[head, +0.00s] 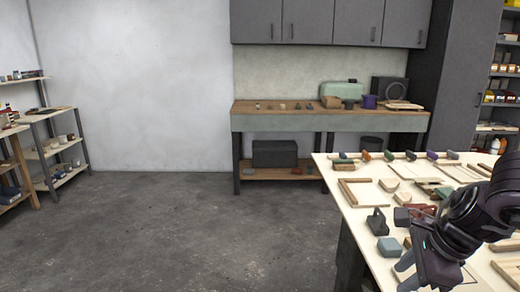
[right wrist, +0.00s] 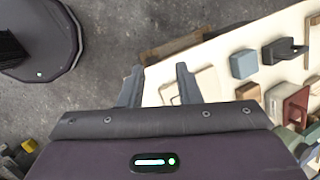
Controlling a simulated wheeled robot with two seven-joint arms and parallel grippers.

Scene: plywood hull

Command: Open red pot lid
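I cannot make out a red pot with a lid for certain in either view. A dark red block-like object (right wrist: 290,100) stands on the plywood table at the right of the right wrist view. My right gripper (right wrist: 158,82) has its two grey fingers apart with nothing between them, over the table's edge. In the head view the right gripper (head: 405,272) is at the lower right, beside the near table edge. My left gripper is not in view.
The plywood table (head: 362,205) holds several blocks and wooden frames, a dark handled piece (head: 377,222) and a grey-green block (head: 389,247). A workbench (head: 280,123) with a purple pot (head: 370,102) stands at the back wall. The floor (head: 180,230) at left is clear.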

